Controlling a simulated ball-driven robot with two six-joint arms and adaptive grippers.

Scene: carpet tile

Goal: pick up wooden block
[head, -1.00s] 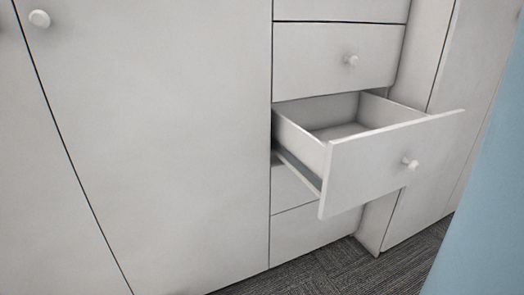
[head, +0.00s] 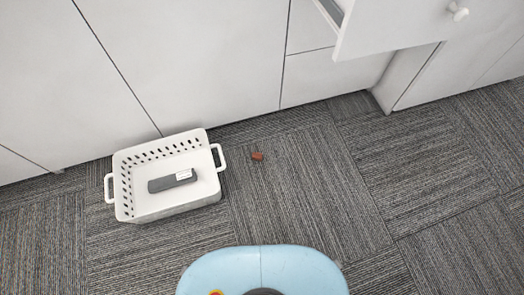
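A small reddish-brown object (head: 257,155), which looks like the wooden block, lies on the carpet right of the white basket, close to the cabinet's foot. It is too small to make out its exact shape. Neither of my grippers is in the head view. Only my light blue base shows at the bottom centre.
A white basket (head: 134,208) with two handles stands on the carpet (head: 310,200) at left, holding a dark grey object (head: 172,181) with a pale label. White cabinets (head: 190,60) line the back. An open drawer (head: 395,22) juts out at upper right. The carpet at right is clear.

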